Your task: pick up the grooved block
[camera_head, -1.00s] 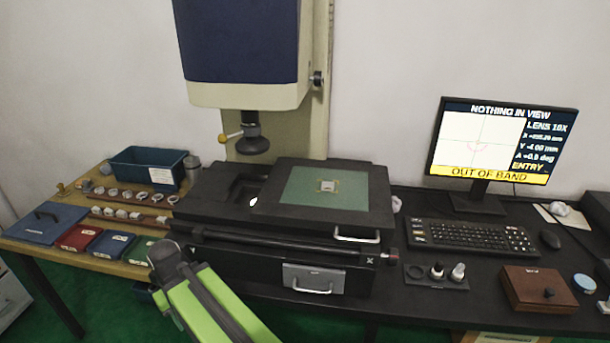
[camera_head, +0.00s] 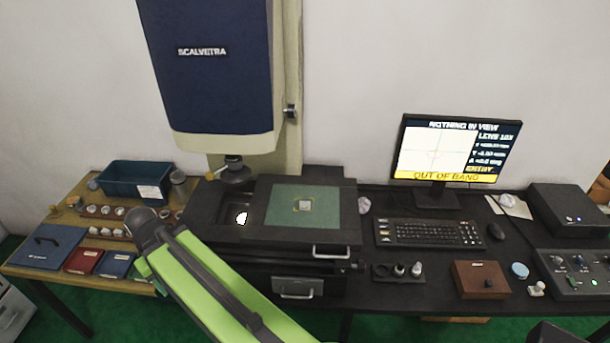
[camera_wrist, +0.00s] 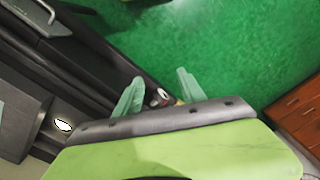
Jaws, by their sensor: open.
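A small pale grey block (camera_head: 303,205), which I take for the grooved block, lies on the green mat (camera_head: 330,219) of the measuring machine's stage. It is too small to make out a groove. My gripper (camera_wrist: 158,92) shows in the wrist view with its two pale green fingers apart and nothing clearly held. The green floor and a dark bench edge lie beyond the fingers. In the head view my green arm reaches up from the bottom towards the left of the stage, well apart from the block. The block is not visible in the wrist view.
The machine's blue head (camera_head: 215,70) hangs above the stage's left. A side table at left holds a blue bin (camera_head: 119,178), racks of rings and flat boxes. Right are a monitor (camera_head: 446,150), keyboard (camera_head: 430,234), wooden box (camera_head: 480,280) and control box (camera_head: 580,276).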

